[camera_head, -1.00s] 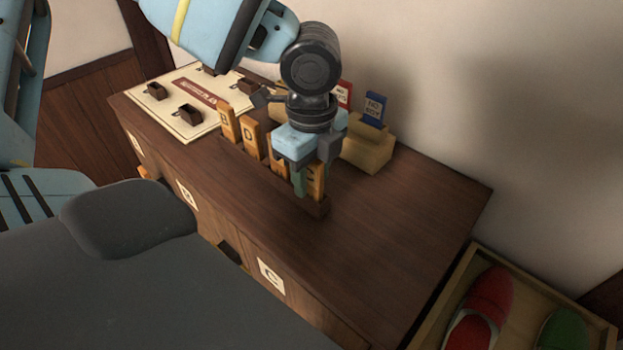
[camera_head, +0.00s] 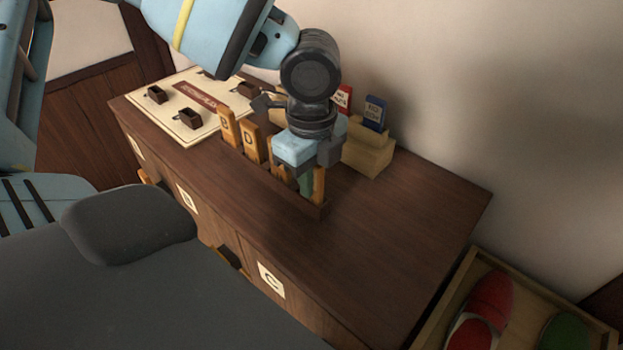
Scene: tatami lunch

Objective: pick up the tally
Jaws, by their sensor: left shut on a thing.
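Wooden tallies stand in a row in a dark slotted rack (camera_head: 235,157) on the cabinet top. The tally marked B (camera_head: 227,127) and the tally marked D (camera_head: 250,141) stand upright at the rack's left part. My left gripper (camera_head: 308,172) reaches down from above over the rack's right end. It is shut on a tally (camera_head: 319,187), of which only an orange strip shows beside a green piece. The gripper hides the letter, and the tally's lower end is still at the rack. My right gripper is not in view.
A cream board (camera_head: 168,120) with dark blocks lies at the cabinet's back left. A wooden box (camera_head: 369,157) with a red card (camera_head: 343,98) and a blue card (camera_head: 375,113) stands behind the gripper. The cabinet top (camera_head: 400,220) is clear at right. A tray of slippers (camera_head: 490,300) is at lower right.

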